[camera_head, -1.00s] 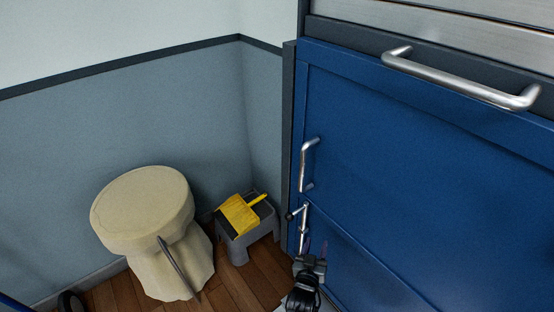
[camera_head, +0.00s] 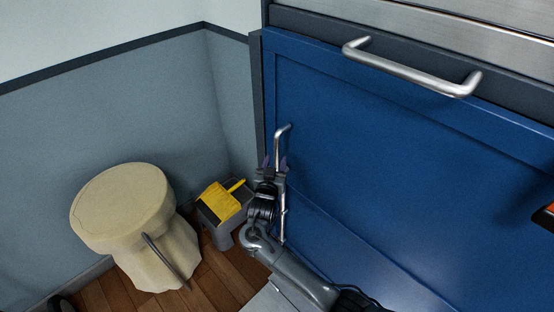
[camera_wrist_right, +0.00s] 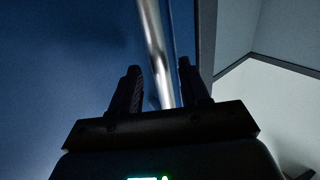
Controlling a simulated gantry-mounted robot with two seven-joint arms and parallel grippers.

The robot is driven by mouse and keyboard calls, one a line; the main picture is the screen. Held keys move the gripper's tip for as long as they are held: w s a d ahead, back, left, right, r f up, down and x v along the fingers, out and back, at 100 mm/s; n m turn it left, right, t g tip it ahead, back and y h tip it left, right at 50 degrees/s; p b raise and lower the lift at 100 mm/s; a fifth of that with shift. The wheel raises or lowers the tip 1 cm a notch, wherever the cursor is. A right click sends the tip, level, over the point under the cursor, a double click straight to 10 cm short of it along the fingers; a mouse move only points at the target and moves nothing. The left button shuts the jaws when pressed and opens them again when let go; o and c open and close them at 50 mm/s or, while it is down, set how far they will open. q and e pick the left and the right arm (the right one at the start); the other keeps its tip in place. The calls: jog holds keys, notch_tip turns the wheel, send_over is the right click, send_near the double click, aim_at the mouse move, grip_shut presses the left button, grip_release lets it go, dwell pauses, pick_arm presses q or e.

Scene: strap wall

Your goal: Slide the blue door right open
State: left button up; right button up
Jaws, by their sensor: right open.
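The blue door (camera_head: 390,170) fills the right of the head view and looks shut against its dark frame. A silver vertical handle (camera_head: 280,140) is near its left edge. My right gripper (camera_head: 275,164) is at the lower part of this handle, jaws open. In the right wrist view the handle bar (camera_wrist_right: 152,40) runs down between the two dark fingers of my right gripper (camera_wrist_right: 159,68), with a gap visible beside it. My left gripper is not in view.
A silver horizontal handle (camera_head: 412,72) crosses above the door's panel. A beige round stool-like object (camera_head: 122,205) and a grey step stool (camera_head: 222,232) with a yellow dustpan (camera_head: 219,201) stand left. An orange item (camera_head: 546,217) shows at the right edge.

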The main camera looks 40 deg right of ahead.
aim_at(276, 159)
jog(key=shift+b+x, duration=0.4)
jog(key=shift+x, duration=1.1)
grip_shut()
